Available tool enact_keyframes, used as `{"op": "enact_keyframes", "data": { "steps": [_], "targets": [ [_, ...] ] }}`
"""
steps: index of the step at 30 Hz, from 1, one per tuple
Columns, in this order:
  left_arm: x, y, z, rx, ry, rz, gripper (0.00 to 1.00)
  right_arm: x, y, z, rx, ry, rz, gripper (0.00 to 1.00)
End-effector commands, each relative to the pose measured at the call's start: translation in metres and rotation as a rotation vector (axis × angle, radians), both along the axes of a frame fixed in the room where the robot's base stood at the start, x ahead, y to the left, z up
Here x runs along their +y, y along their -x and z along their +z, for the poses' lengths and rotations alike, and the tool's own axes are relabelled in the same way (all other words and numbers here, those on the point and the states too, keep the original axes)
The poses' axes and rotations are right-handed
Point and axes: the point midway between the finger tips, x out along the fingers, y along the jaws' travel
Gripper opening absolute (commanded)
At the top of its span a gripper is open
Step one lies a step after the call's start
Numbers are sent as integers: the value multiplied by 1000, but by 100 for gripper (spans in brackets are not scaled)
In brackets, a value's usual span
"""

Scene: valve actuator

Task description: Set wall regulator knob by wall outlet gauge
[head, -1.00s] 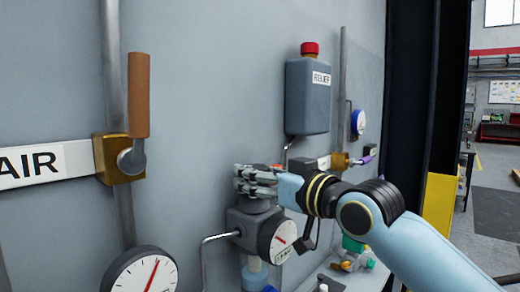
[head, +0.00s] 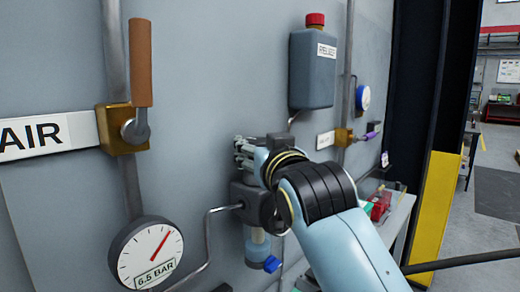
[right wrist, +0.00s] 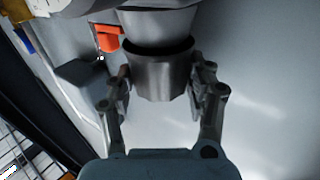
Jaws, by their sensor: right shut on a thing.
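The wall regulator has a dark grey body (head: 245,195) with a clear bowl and blue end below it. Its knob is hidden by my right gripper in the head view. In the right wrist view the grey metal knob (right wrist: 160,78) sits between both fingers. My right gripper (head: 243,153) is shut on the knob, with fingers on opposite sides; it also shows in the right wrist view (right wrist: 164,88). The regulator's small outlet gauge is hidden behind my right wrist, so its reading cannot be seen. My left gripper is out of view.
At left are a brown-handled valve (head: 140,70) beside an AIR sign and a large gauge (head: 148,252) labelled 6.5 BAR with a red needle. A grey bottle with red cap (head: 313,65) hangs above right.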

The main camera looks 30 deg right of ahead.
Motion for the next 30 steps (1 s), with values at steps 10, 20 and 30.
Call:
{"op": "enact_keyframes", "data": {
  "steps": [10,20,30],
  "targets": [
    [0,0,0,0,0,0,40,0,0,0,1,3,0,71],
    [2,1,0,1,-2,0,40,0,0,0,0,2,1,79],
    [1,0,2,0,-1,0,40,-2,0,0,1,7,53,79]
  ]
}}
